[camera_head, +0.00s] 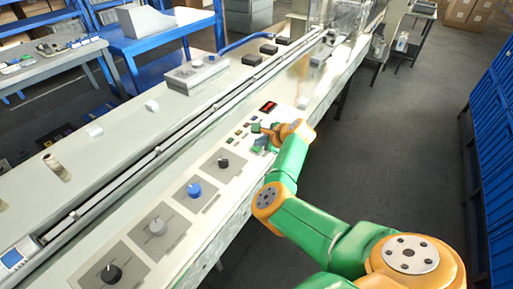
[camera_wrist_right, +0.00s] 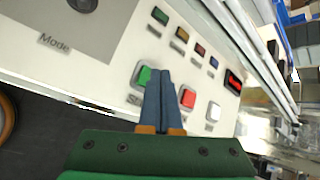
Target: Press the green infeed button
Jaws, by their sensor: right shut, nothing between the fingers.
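A square green button (camera_wrist_right: 143,76) in a pale housing sits on the control panel in the right wrist view. Its printed label is mostly hidden; only an "S" shows. A smaller green key (camera_wrist_right: 160,15) sits in a row farther up; I cannot read which one is marked infeed. My right gripper (camera_wrist_right: 162,74) is shut and empty, its blue fingertips just beside the larger green button, overlapping its right edge in the picture. I cannot tell whether they touch. In the head view the right gripper (camera_head: 260,147) hides the large buttons. My left gripper is not in view.
A red button (camera_wrist_right: 187,99) and a white button (camera_wrist_right: 213,112) sit right of the fingers. A red display (camera_head: 268,107) lies beyond. Several knobs, one a blue knob (camera_head: 194,189), line the near panel. The conveyor rail (camera_head: 150,158) runs behind. Floor at right is clear.

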